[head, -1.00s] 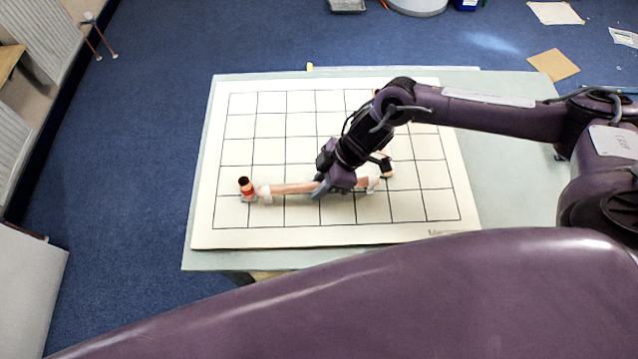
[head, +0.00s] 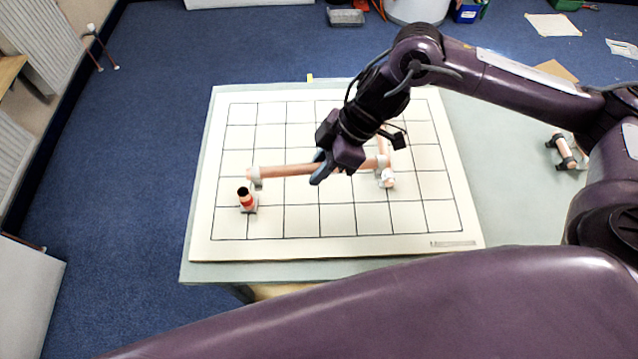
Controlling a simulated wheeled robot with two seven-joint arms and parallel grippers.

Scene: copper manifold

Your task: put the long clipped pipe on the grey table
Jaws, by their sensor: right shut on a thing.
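The long clipped pipe (head: 282,170) is copper, with pale grey clips near its ends. My right gripper (head: 322,172) is shut on it near its middle and holds it roughly level above the white gridded board. Its left end has a clip (head: 255,176) hanging below it. Its right part passes behind the gripper. The grey table (head: 515,190) shows around the board, mostly to the right. My left gripper is not in view.
Another copper pipe with a white fitting (head: 386,179) is at the right end of the held pipe. A short pipe with dark clips (head: 565,153) lies on the table at right.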

